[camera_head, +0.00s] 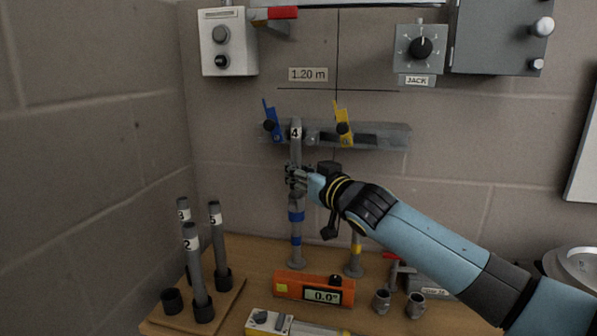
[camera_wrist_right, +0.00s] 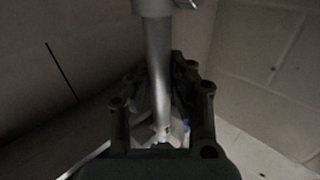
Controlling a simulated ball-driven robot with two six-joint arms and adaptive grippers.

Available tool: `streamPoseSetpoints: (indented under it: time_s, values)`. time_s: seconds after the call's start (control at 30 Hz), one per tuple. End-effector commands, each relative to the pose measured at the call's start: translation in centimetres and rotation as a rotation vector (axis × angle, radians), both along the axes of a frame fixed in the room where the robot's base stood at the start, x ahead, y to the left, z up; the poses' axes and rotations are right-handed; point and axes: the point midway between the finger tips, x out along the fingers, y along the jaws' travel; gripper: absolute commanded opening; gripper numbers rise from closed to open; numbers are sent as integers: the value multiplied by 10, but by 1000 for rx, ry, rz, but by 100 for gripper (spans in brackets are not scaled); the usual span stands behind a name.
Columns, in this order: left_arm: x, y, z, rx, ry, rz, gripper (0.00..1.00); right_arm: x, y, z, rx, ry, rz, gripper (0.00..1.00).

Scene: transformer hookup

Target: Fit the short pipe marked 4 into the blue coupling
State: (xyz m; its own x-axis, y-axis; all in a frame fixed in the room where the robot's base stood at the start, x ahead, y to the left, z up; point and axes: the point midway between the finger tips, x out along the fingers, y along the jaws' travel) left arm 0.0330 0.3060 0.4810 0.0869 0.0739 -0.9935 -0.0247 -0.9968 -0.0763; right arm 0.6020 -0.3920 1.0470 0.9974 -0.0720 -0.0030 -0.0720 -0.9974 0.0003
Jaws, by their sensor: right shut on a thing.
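The grey pipe marked 4 (camera_head: 295,150) stands upright in front of the wall bracket, its white label near the top. My right gripper (camera_head: 296,175) is shut on its middle. In the right wrist view the pipe (camera_wrist_right: 158,60) runs between the two dark fingers (camera_wrist_right: 160,105). The blue coupling (camera_head: 296,216) is directly below the gripper, in line with the pipe, on a grey stub with a round foot. The pipe's lower end meets or nearly meets the coupling; I cannot tell whether it is inside. My left gripper is out of view.
Pipes 2, 3 and 5 stand in a wooden rack (camera_head: 228,304) at left, beside an empty socket (camera_head: 172,301). An orange level (camera_head: 313,288) lies in front. A yellow-banded stub (camera_head: 355,258) stands right. A bracket (camera_head: 375,136) with blue and yellow levers is on the wall.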

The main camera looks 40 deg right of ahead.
Motion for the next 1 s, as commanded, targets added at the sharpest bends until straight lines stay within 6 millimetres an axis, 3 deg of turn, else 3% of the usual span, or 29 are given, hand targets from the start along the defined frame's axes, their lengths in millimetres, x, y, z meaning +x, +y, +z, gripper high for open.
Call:
streamPoseSetpoints:
  time_s: [0.17, 0.2, 0.37, 0.67, 1.0]
  values:
    - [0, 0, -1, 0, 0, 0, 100, 0, 0, -1, 0, -1, 0, 0]
    - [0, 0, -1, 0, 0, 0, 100, 0, 0, -1, 0, -1, 0, 23]
    - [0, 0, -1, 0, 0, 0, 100, 0, 0, -1, 0, -1, 0, 44]
    - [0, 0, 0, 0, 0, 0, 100, 0, 0, 0, 0, 0, 0, 45]
    - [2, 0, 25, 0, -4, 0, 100, 0, 0, 27, 1, -1, 0, 45]
